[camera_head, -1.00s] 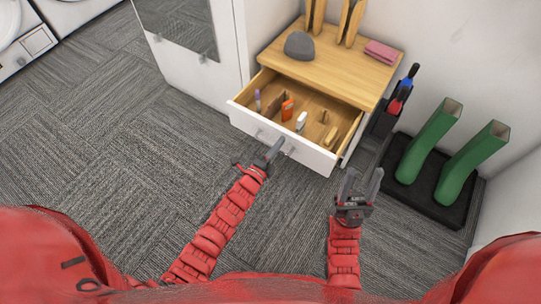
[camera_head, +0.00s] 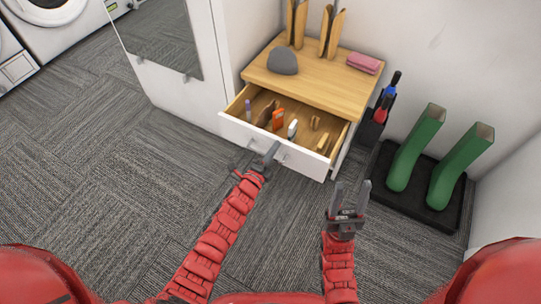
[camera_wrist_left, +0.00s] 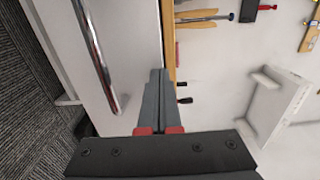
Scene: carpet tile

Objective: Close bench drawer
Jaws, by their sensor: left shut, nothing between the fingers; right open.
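The bench drawer (camera_head: 312,163) is open, pulled out from under the wooden bench top (camera_head: 310,80). Its white front has a metal handle (camera_wrist_left: 95,55), seen large in the left wrist view. Several small items lie inside, among them an orange one (camera_head: 278,118) and a white one (camera_head: 292,129). My left gripper (camera_head: 273,150) is shut and empty, with its tips at the drawer front; I cannot tell whether they touch it. Its fingers also show in the left wrist view (camera_wrist_left: 158,80). My right gripper (camera_head: 351,186) is open and empty, in front and to the right of the drawer.
A grey cap (camera_head: 283,61) and a pink folded cloth (camera_head: 363,63) lie on the bench top. Green boots (camera_head: 416,147) stand on a black tray (camera_head: 410,203) at the right. A white mirrored cabinet (camera_head: 180,98) stands at the left. The carpet in front is clear.

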